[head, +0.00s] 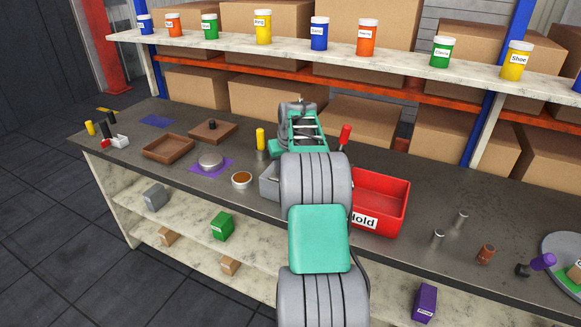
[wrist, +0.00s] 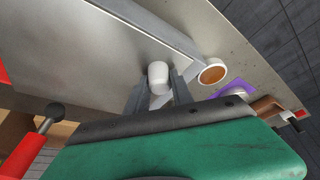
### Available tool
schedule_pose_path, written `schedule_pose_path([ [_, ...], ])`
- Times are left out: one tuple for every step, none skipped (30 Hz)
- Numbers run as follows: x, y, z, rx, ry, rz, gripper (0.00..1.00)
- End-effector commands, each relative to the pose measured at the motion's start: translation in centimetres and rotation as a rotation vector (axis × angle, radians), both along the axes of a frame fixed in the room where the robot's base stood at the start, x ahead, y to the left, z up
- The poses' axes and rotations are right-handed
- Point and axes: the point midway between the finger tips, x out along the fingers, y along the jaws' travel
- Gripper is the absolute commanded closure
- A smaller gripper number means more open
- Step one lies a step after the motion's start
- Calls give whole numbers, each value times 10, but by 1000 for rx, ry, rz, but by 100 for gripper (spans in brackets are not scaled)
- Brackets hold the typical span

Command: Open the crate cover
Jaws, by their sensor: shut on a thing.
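The grey crate (head: 269,183) stands on the dark bench, left of the red "Hold" bin, mostly hidden behind my arm in the head view. In the wrist view its flat grey cover (wrist: 80,55) fills the upper left, with a white knob (wrist: 158,77) near its edge. My gripper (wrist: 160,88) is shut on the white knob, one finger on each side. The head view does not show the fingers, and whether the cover is raised cannot be told.
The red bin (head: 385,203) stands close on the right. A red-handled tool (head: 345,134) stands behind. A white cup with brown contents (head: 242,180), a yellow-topped bottle (head: 260,139) and a wooden tray (head: 168,148) are on the left. A shelf of jars (head: 340,53) runs above the bench.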

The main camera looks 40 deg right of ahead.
Motion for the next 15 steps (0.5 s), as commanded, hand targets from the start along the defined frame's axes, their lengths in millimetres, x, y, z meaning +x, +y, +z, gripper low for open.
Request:
schedule_pose_path([
  [2,0,2,-3,-5,1,100],
  [2,0,2,-3,-5,1,100],
  [2,0,2,-4,-6,1,100],
  [3,0,2,-4,-6,1,100],
  [3,0,2,-4,-6,1,100],
  [3,0,2,-4,-6,1,100],
  [3,0,2,-4,-6,1,100],
  [3,0,2,-4,-6,1,100],
  [3,0,2,-4,-7,1,100],
  [3,0,2,-5,-7,2,70],
  [3,0,2,-5,-7,2,67],
  [3,0,2,-4,-6,2,64],
  [2,0,2,-4,-6,2,62],
  [2,0,2,-4,-5,1,59],
  [2,1,2,-3,-4,3,56],
])
